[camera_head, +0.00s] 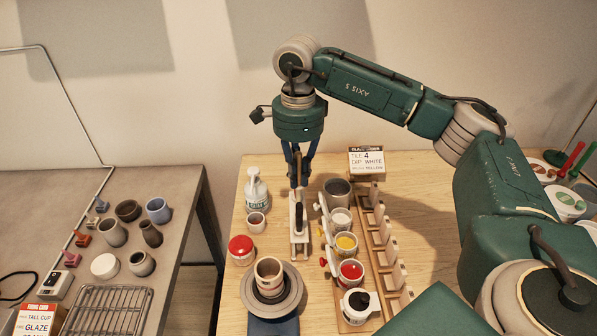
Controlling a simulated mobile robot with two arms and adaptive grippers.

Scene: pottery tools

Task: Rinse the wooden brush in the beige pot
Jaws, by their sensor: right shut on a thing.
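My right gripper (298,182) reaches straight down over the wooden table, its fingers close together on a slim upright thing. That thing is narrow and mostly hidden by the fingers; I take it for the wooden brush, but cannot make out its bristles. Below the fingers a dark tip (299,218) shows against a pale narrow stand (299,243); I cannot tell whether they touch. My left gripper is not in view.
Right of the gripper are a grey pot (337,188), a yellow cup (346,244), a red cup (351,272) and a wooden rack (378,235). A white bottle (256,190) and red-lidded jar (241,248) stand left. Several pots sit on the grey side table (185,190).

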